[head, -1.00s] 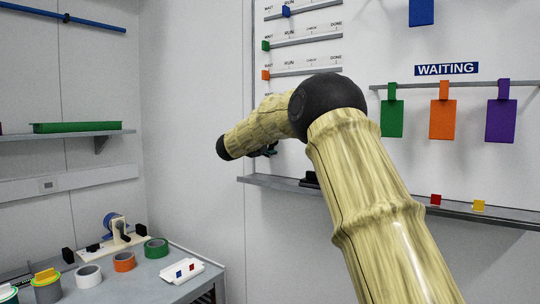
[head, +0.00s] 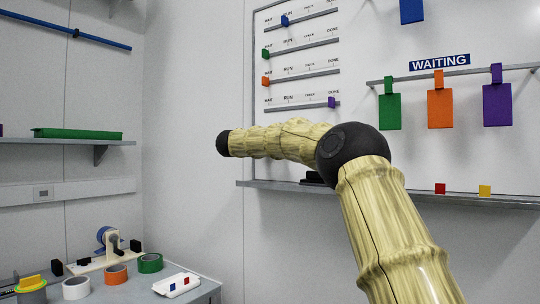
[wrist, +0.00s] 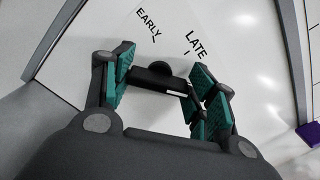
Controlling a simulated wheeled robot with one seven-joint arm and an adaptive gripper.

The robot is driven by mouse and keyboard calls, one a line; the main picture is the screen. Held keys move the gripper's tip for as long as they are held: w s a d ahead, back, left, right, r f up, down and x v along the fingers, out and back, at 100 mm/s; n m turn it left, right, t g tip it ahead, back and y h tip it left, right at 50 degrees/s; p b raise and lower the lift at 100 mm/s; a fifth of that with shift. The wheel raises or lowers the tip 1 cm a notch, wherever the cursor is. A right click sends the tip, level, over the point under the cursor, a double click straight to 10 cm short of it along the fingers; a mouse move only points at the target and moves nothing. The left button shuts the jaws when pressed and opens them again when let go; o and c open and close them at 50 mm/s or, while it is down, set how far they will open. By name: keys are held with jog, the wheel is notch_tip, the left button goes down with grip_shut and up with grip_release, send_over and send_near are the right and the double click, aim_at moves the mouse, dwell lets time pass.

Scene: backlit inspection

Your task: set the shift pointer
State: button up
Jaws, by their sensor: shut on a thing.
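The shift pointer, a black bar with a round hub and a white mark (wrist: 156,80), is on a white board in the wrist view. The words EARLY (wrist: 149,23) and LATE (wrist: 196,45) are printed above it, each with a short tick. My gripper (wrist: 163,86) has its teal-padded fingers on either side of the bar and is shut on it. The bar lies crosswise between the fingers, its white mark near the right finger. In the head view my arm hides the gripper and pointer.
The board has slider rails with blue (head: 285,20), green (head: 265,53), orange (head: 266,81) and purple (head: 332,102) markers. Cards hang under the WAITING sign (head: 440,62). A ledge (head: 278,185) runs below. A bench with tape rolls (head: 116,274) stands at lower left.

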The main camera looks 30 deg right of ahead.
jog(key=shift+f+m+b, duration=0.2)
jog(key=shift+m+b, duration=0.3)
jog(key=o, duration=1)
jog(key=shift+r, duration=0.1)
jog(key=v, duration=1.2)
